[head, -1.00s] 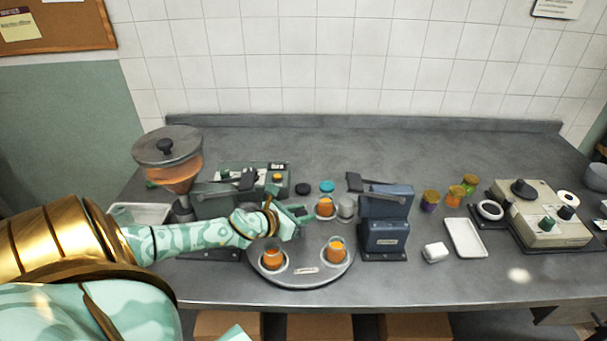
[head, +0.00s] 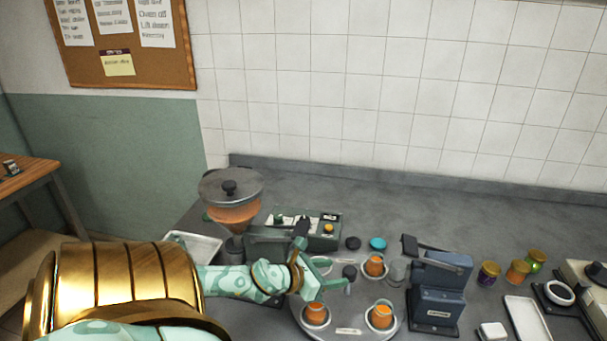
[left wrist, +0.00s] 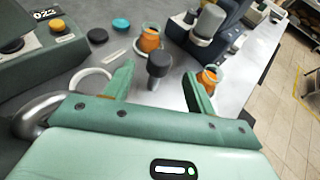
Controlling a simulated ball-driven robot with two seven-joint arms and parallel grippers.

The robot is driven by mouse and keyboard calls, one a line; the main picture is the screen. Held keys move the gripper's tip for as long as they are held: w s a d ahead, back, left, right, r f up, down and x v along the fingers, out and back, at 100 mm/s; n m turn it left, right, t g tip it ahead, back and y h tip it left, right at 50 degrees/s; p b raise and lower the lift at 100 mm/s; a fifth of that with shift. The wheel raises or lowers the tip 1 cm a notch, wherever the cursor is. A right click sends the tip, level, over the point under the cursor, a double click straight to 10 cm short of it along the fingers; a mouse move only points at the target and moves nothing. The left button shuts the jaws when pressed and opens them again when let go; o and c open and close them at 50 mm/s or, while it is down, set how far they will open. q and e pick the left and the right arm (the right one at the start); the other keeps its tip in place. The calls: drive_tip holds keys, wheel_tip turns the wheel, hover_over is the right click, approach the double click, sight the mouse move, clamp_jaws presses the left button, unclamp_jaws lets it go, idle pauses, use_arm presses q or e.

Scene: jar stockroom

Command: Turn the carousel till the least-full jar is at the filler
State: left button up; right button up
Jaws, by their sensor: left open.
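The grey carousel disc (head: 348,331) holds orange-filled jars: a back right jar (head: 375,266), a front left jar (head: 316,316) and a front right jar (head: 380,317). I cannot rank their fill levels reliably. A pale ring (left wrist: 92,80) at the back left looks like an empty seat, partly behind my gripper. A dark-topped knob (head: 349,272) stands up from the disc. My left gripper (head: 333,283) is open; in the left wrist view the knob (left wrist: 160,64) stands between or just beyond its fingers (left wrist: 157,80). The filler hopper (head: 233,212) with orange contents stands left of the disc.
A blue lever machine (head: 437,290) stands close on the right of the disc. A green control box (head: 300,232) is behind my left arm. A black lid (head: 353,243) and a blue lid (head: 377,244) lie behind the disc. Several capped jars (head: 518,271) stand farther right.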

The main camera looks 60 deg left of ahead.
use_arm(q)
drive_tip(key=v, duration=0.9)
drive_tip(key=shift+s+p, duration=0.2)
drive_tip(key=shift+p, duration=0.1)
drive_tip(key=shift+c, duration=0.4)
